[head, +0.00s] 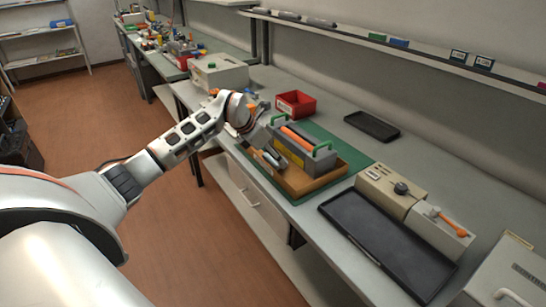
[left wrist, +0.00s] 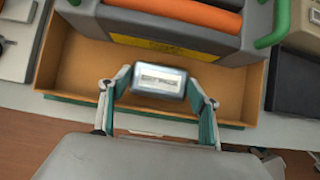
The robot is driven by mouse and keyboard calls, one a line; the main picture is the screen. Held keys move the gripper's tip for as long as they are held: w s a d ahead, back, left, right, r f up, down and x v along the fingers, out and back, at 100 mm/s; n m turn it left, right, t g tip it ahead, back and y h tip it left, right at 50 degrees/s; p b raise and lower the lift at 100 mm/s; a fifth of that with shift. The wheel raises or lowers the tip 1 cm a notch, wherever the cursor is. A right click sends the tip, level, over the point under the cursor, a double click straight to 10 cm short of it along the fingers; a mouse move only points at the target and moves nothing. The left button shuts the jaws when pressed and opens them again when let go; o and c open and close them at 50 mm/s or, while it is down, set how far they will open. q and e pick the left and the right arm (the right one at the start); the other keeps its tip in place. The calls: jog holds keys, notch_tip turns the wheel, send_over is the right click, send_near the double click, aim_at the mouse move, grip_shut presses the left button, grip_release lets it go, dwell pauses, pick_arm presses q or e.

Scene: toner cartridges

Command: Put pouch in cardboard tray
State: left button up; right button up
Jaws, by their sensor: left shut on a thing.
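The pouch (left wrist: 158,82), a small silvery packet with a pale label, sits between the fingers of my left gripper (left wrist: 158,90) in the left wrist view. The gripper is shut on it. In the head view my left gripper (head: 268,157) is over the near left side of the cardboard tray (head: 318,186). The tray is brown and shallow, and its bare inside shows in the left wrist view (left wrist: 75,70). A grey toner cartridge (head: 306,150) with green handles and an orange bar takes up its far part. The gap between pouch and tray floor is hard to judge.
A green mat (head: 345,152) lies under the tray. A black tray (head: 385,240) and a beige device (head: 392,190) stand to the right. A red bin (head: 296,104) and a small black tray (head: 371,125) are behind. The bench's front edge is close to the tray.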

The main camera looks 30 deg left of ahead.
pick_arm(q)
jog(key=shift+f, duration=0.25)
jog(key=shift+f, duration=0.2)
jog(key=o, duration=1)
jog(key=shift+r, duration=0.25)
jog(key=v, duration=1.2)
